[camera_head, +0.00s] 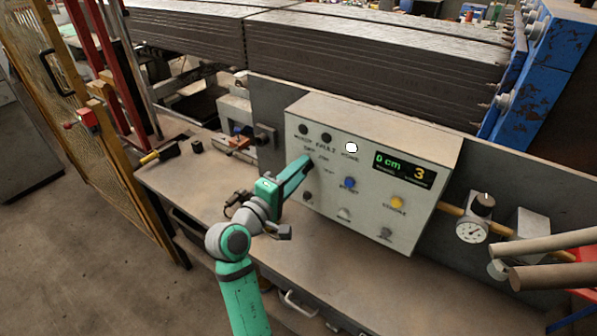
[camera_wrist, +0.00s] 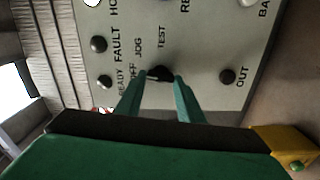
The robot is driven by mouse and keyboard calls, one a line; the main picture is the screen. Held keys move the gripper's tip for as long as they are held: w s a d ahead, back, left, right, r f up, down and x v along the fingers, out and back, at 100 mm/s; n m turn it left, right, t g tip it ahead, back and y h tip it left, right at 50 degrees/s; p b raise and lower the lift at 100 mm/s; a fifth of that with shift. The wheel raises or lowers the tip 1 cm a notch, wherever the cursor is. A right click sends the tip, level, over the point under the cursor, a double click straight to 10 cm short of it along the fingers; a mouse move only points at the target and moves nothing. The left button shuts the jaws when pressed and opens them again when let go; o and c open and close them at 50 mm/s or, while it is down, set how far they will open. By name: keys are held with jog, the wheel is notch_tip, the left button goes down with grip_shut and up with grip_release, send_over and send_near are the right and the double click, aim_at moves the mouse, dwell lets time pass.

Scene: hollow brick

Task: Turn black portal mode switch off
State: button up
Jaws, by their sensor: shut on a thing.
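The black portal mode switch (camera_wrist: 160,73) is a small dark knob on the grey control panel (camera_wrist: 200,50), in the upper middle of the wrist view. The labels OFF, JOG and TEST stand around its left and upper sides. A small pale mark shows at the knob's left, on the OFF side; its exact direction is hard to read. My green gripper (camera_wrist: 161,80) has one finger on each side of the knob and is shut on it. In the head view my gripper (camera_head: 309,161) touches the panel's left part and hides most of the switch.
The control box (camera_head: 375,125) has a display (camera_head: 404,170) reading "0 cm" and "3", a bright white lamp (camera_head: 351,147), a blue button (camera_head: 349,183) and a yellow button (camera_head: 397,202). A gauge (camera_head: 471,231) is at the right.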

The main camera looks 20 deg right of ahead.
jog(key=shift+n, duration=0.5)
jog(key=shift+f, duration=0.1)
jog(key=o, duration=1.1)
jog(key=shift+c, duration=0.2)
jog(key=shift+a, duration=0.1)
jog(key=v, duration=1)
jog(key=shift+s+a, duration=0.2)
jog(key=shift+s, duration=0.1)
